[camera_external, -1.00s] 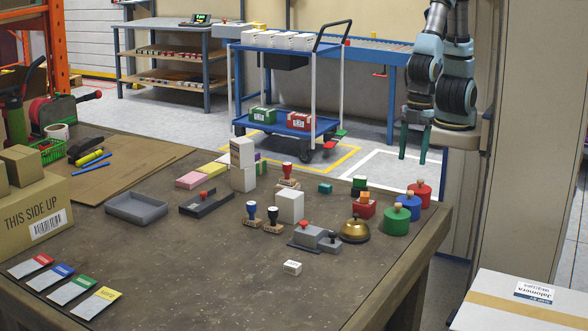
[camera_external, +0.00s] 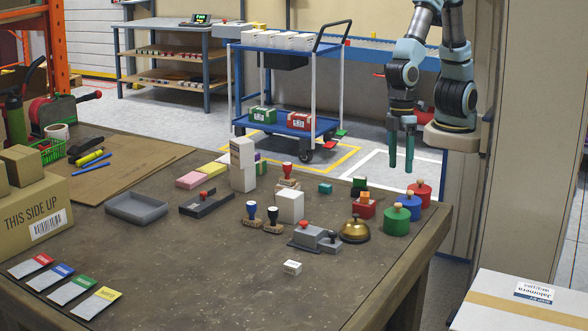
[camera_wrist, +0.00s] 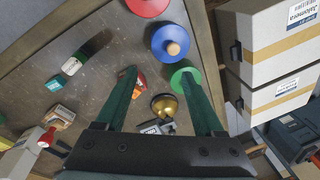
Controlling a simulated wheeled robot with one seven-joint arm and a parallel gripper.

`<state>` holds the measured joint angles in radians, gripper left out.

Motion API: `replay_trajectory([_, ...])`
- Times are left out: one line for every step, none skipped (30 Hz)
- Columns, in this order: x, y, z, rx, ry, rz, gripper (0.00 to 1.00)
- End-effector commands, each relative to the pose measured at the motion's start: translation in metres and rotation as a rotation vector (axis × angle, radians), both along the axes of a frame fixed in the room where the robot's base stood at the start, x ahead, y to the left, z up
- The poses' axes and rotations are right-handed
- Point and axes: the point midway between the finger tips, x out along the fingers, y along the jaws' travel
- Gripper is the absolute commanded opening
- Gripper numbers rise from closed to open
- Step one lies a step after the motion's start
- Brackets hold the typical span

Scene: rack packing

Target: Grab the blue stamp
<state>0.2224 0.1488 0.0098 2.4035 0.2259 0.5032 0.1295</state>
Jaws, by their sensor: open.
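The blue stamp (camera_external: 251,213) has a blue handle on a wooden base and stands upright near the middle of the table. A dark-handled stamp (camera_external: 273,219) stands close on its right. My gripper (camera_external: 401,165) is open and empty, fingers pointing down, above and beyond the table's far right corner, well to the right of the blue stamp. In the wrist view the open fingers (camera_wrist: 159,74) have nothing held between them. I cannot make out the blue stamp in that view.
Red (camera_external: 419,193), blue (camera_external: 411,205) and green (camera_external: 396,219) round pieces with wooden knobs stand near the right edge. A brass bell (camera_external: 355,230) and a white block (camera_external: 290,206) stand nearer the stamps. The table's front middle is mostly clear.

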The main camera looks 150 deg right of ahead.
Motion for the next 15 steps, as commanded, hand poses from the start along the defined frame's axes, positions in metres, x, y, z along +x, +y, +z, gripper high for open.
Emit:
replay_trajectory([0.025,-0.015,-0.013,0.076,0.016,-0.19,0.7])
replay_trajectory([0.04,-0.022,-0.017,0.131,0.024,-0.308,0.7])
replay_trajectory([0.062,-0.034,-0.022,0.207,0.033,-0.468,0.7])
replay_trajectory([0.078,-0.044,-0.026,0.269,0.039,-0.586,0.7])
replay_trajectory([0.095,-0.054,-0.029,0.333,0.044,-0.703,0.7])
replay_trajectory([0.116,-0.07,-0.033,0.423,0.05,-0.853,0.7])
replay_trajectory([0.133,-0.084,-0.036,0.494,0.054,-0.962,0.7])
replay_trajectory([0.149,-0.099,-0.038,0.568,0.057,-1.068,0.7])
replay_trajectory([0.169,-0.121,-0.04,0.671,0.059,-1.201,0.7])
replay_trajectory([0.183,-0.138,-0.042,0.747,0.061,-1.294,0.7])
replay_trajectory([0.195,-0.156,-0.042,0.823,0.06,-1.38,0.7])
replay_trajectory([0.21,-0.18,-0.042,0.923,0.059,-1.481,0.7])
replay_trajectory([0.219,-0.198,-0.042,0.996,0.058,-1.548,0.7])
replay_trajectory([0.227,-0.215,-0.041,1.064,0.057,-1.605,0.7])
replay_trajectory([0.235,-0.236,-0.04,1.147,0.053,-1.671,0.7])
